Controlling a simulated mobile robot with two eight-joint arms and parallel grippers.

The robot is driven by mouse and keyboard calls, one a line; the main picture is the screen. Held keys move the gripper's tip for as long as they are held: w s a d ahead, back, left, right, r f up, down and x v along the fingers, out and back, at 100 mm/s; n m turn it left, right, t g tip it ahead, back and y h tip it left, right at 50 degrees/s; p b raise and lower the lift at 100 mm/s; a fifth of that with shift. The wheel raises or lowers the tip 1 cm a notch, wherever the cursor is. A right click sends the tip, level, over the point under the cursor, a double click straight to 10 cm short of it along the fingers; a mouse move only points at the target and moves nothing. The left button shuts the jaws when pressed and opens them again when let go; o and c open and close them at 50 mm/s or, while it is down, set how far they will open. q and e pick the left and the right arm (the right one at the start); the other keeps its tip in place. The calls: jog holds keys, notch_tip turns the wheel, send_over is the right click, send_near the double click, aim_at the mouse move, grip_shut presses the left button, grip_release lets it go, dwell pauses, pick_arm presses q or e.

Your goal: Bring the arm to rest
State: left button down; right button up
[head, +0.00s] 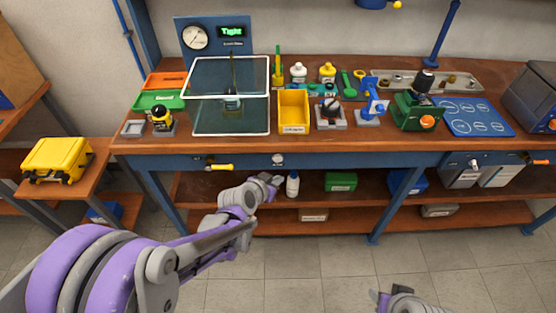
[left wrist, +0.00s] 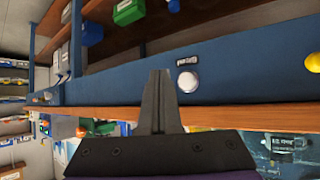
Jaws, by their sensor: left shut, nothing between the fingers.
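My left arm reaches in from the left in the head view, and its gripper (head: 271,182) is in front of the bench, below the front edge of the bench top. The gripper is shut with nothing held. In the left wrist view its dark fingers (left wrist: 160,100) are together, in front of the blue front rail (left wrist: 225,70). My right gripper (head: 390,296) shows only in part at the bottom edge of the head view, and I cannot tell whether it is open. A gauge panel (head: 214,37) reading "Tight" stands at the back of the bench.
The wooden bench (head: 375,140) carries a clear-walled enclosure (head: 231,122), a yellow bin (head: 293,108), a green device (head: 418,110) and a blue mat (head: 477,116). A yellow case (head: 58,159) sits at left. Floor in front is clear.

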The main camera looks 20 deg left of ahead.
dwell(0.5)
pick_arm(q)
jog(key=s+a+r+n+g+y+p, duration=0.1)
jog(key=s+r, duration=0.4)
jog(key=s, duration=0.7)
jog(key=s+a+r+n+g+y+p, duration=0.1)
jog(key=s+r+g+p, duration=0.3)
jog(key=s, duration=0.9)
notch_tip(320, 180, up, 2)
jog(key=a+p, duration=0.1)
jog(key=p, duration=0.1)
jog(key=shift+r+n+y+p, duration=0.25)
jog(key=shift+n+y+p, duration=0.05)
jog(key=shift+n+y, duration=0.1)
